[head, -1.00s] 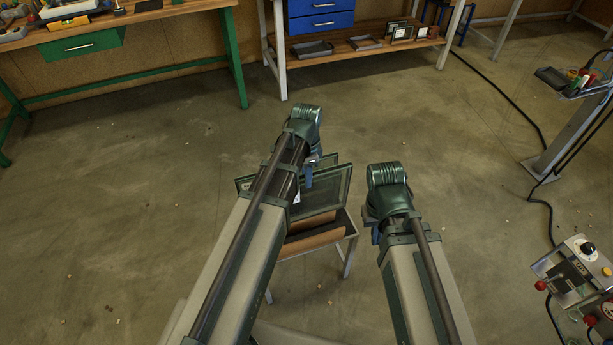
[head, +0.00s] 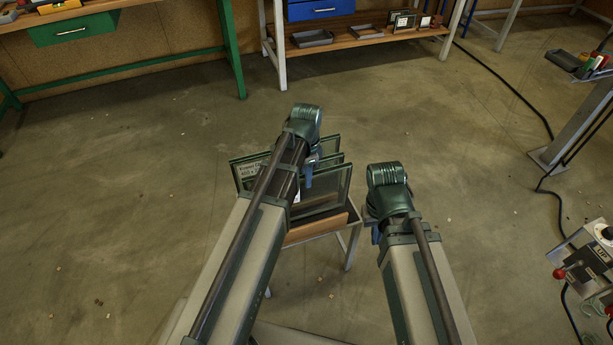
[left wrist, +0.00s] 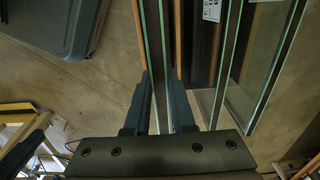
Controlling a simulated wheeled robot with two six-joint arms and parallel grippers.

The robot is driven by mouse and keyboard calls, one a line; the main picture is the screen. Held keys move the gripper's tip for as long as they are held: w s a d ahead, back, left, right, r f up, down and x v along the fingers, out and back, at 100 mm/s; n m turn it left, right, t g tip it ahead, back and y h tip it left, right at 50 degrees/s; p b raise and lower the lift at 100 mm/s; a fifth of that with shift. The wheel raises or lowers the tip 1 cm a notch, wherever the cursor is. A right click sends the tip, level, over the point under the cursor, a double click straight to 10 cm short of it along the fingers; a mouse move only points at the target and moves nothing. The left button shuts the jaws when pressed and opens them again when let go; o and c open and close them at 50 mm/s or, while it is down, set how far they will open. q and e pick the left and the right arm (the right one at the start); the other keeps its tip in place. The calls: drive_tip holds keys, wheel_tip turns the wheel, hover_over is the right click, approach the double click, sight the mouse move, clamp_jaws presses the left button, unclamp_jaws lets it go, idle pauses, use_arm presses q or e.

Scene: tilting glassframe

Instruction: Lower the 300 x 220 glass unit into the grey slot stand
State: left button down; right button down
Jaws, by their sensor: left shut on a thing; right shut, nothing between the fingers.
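My left gripper (head: 309,177) is shut on a clear glass unit (head: 333,192), held upright by its top edge above the stand. In the left wrist view the held glass unit (left wrist: 150,45) shows edge-on between the fingers (left wrist: 158,105). The slot stand (head: 353,243), with grey legs and a brown board, is below, partly hidden by my left arm. I cannot tell whether the unit's lower edge is in a slot. My right gripper (head: 374,234) is shut and empty, right of the stand.
Another glass unit with a white label (head: 249,172) stands close behind the held one. A control box (head: 590,250) and cable are at the right. A green bench (head: 230,50) and a shelf (head: 350,42) stand at the back. The floor left is clear.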

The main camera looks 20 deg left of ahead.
sight(306, 189)
use_arm(q)
drive_tip(key=shift+f+b, duration=2.5)
drive_tip(key=shift+f, duration=0.35)
drive_tip(key=shift+f+b, duration=0.4)
drive_tip(key=c, duration=0.7)
unclamp_jaws()
drive_tip(key=shift+r, duration=0.2)
wheel_tip(306, 189, up, 14)
drive_tip(key=p, duration=1.4)
drive_tip(key=shift+f, duration=0.2)
